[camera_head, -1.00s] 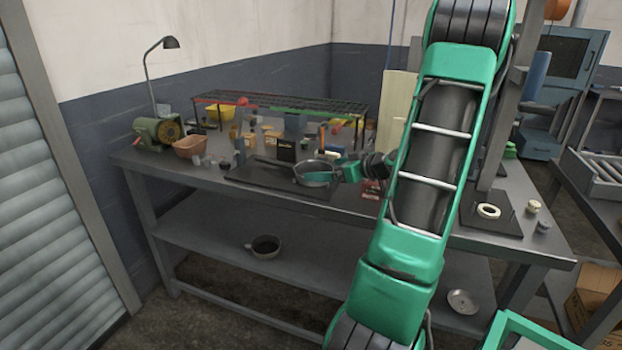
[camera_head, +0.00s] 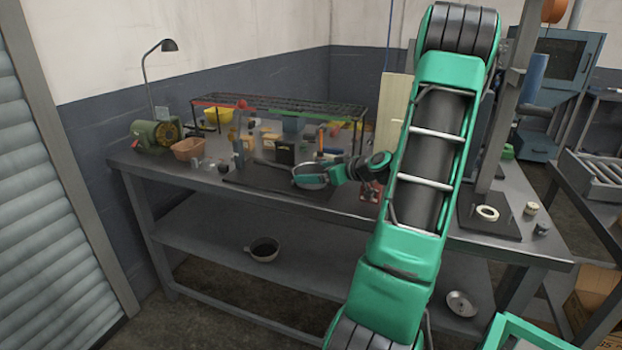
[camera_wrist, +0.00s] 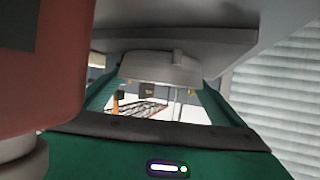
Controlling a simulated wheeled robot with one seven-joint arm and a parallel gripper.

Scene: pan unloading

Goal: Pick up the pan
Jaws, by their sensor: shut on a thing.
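The grey metal pan (camera_head: 306,181) is at the dark mat (camera_head: 250,178) on the workbench. My gripper (camera_head: 322,174) reaches it from the right and is shut on its side. In the wrist view, part of the grey pan (camera_wrist: 160,69) shows between the green fingers of my gripper (camera_wrist: 160,88). The head view is too small to tell whether the pan rests on the mat or is slightly above it.
A metal rack (camera_head: 290,108) stands behind, with small items under it. A brown bin (camera_head: 188,149) and a green grinder (camera_head: 153,136) are to the left. A red object (camera_wrist: 70,60) fills the left of the wrist view. Another pan (camera_head: 263,249) lies on the lower shelf.

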